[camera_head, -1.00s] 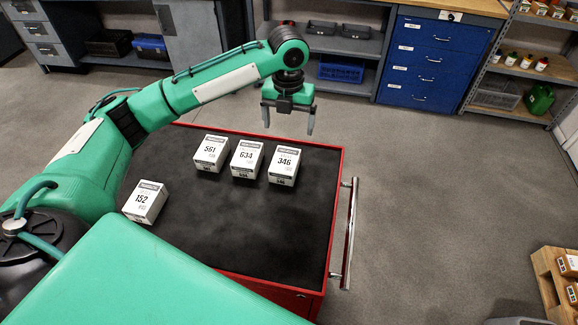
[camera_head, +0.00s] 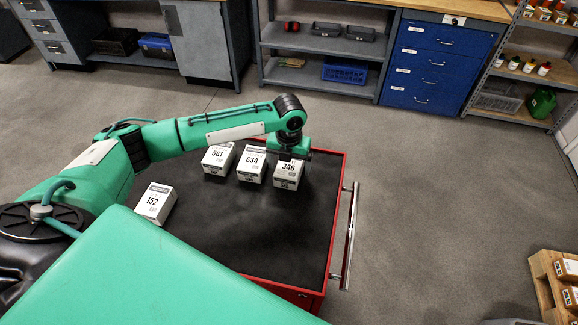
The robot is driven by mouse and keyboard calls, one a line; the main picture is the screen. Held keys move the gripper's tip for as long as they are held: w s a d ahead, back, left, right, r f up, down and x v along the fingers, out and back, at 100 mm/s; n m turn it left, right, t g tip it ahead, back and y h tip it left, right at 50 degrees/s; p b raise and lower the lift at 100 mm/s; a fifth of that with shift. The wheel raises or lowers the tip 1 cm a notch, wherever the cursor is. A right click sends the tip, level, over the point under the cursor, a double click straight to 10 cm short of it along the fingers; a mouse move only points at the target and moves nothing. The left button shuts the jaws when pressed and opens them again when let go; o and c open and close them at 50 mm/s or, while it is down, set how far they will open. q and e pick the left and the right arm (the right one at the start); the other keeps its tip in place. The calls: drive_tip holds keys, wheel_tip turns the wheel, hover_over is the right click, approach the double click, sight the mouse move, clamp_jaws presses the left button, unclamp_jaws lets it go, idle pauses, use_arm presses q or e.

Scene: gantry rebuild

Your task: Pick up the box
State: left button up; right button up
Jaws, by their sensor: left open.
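Several white boxes stand on the black top of a red cart (camera_head: 262,240). Three are in a row near the far edge: box 561 (camera_head: 217,158), box 634 (camera_head: 251,165) and box 346 (camera_head: 287,174). Box 152 (camera_head: 155,203) stands apart at the left. My left gripper (camera_head: 291,158) is open and points down at the far side of box 346. Its fingers are largely hidden by the arm and the box, so I cannot tell if they touch it. My right gripper is not in view.
The cart has a chrome handle (camera_head: 346,235) on its right side. The near part of its top is bare. Blue drawers (camera_head: 436,65) and shelves stand at the back. A wooden pallet (camera_head: 550,285) with cartons is at lower right. Grey floor lies open between.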

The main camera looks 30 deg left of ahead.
use_arm(q)
drive_tip(key=shift+f, duration=0.5)
drive_tip(key=c, duration=1.1)
drive_tip(key=shift+c, duration=0.6)
drive_tip(key=shift+r, duration=0.15)
